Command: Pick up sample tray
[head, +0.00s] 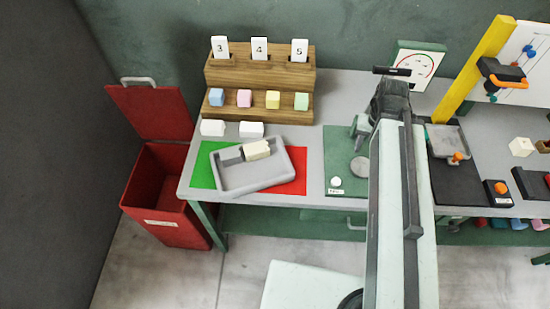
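The sample tray (240,178) is a shallow light-grey tray at the left of the grey table. It lies turned a little, across a green patch (201,170) and a red patch (297,168). A cream foam block (257,150) sits in it toward the back, next to a darker grey patch. A pale arm-like part of mine rises through the right middle of the picture. Dark parts near its far end stand to the right of the tray, apart from it. I cannot make out gripper fingers there or whether they are open. Nothing is holding the tray.
Behind the tray are two white blocks (212,128) and a wooden stepped rack (260,77) with numbered cards and coloured cubes. A red open-lidded bin (170,195) stands left of the table.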

